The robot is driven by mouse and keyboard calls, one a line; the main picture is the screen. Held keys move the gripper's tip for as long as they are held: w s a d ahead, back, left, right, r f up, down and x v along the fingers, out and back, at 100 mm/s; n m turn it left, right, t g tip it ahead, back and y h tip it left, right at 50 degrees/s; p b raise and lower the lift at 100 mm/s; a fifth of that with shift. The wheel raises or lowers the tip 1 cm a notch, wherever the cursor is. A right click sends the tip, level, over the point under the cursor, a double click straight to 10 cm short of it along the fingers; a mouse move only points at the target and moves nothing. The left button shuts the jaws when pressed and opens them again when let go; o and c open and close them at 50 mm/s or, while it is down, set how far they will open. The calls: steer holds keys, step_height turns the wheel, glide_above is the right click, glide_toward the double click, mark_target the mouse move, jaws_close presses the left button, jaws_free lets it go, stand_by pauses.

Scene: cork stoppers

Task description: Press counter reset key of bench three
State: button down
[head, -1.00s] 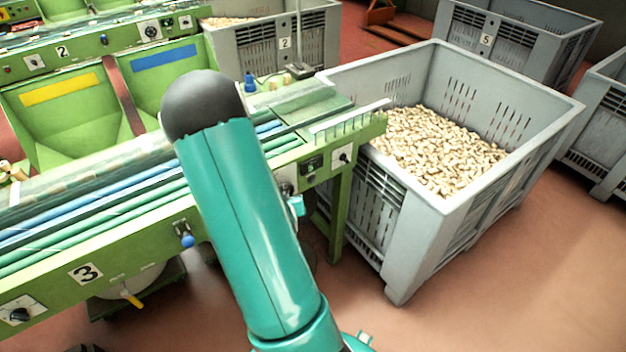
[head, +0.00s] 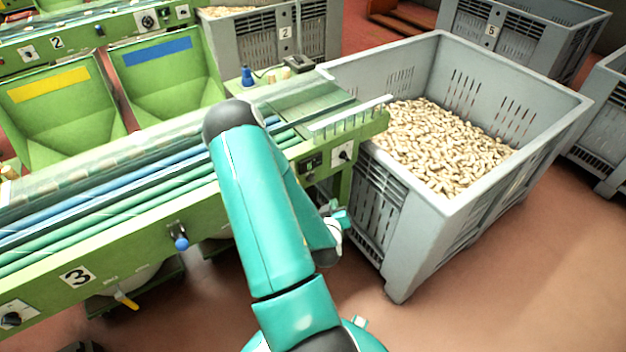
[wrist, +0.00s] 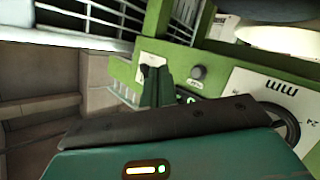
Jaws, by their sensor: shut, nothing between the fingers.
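Bench three is the green bench marked with a 3 (head: 78,276) in the head view. Near its right end are a black counter unit (head: 311,163) and a white plate with a black knob (head: 344,153). My gripper (head: 338,219) is in front of and below that end, partly hidden behind my arm. In the wrist view my gripper (wrist: 156,84) is shut and empty, its dark green fingers pointing at the green panel. They overlap the white knob plate (wrist: 152,60). A round grey button (wrist: 198,72) is right of them. A small green-lit display is mostly hidden; contact cannot be told.
A grey crate of corks (head: 455,195) stands close right of the bench end. A blue knob (head: 181,243) and a yellow lever (head: 126,300) stick out along the bench front. A white mm dial (wrist: 268,92) is right of the button. Red floor in front is clear.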

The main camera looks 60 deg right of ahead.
steer(key=w+d, duration=0.3)
steer(key=w, duration=0.4)
steer(key=shift+w+d, duration=0.25)
steer(key=shift+d, duration=0.15)
steer(key=shift+w+d, duration=0.1)
stand_by(1.6)
steer(key=shift+w+d, duration=0.1)
steer(key=shift+w, duration=0.15)
steer(key=shift+w+d, duration=0.25)
steer(key=shift+w, duration=0.15)
stand_by(0.8)
steer(key=shift+s+a, duration=0.45)
steer(key=shift+s, duration=0.35)
steer(key=shift+s+a, duration=0.35)
steer(key=shift+s, duration=0.4)
steer(key=shift+s+a, duration=0.4)
steer(key=shift+s, duration=0.3)
steer(key=shift+s+a, duration=0.35)
steer(key=shift+s, duration=0.4)
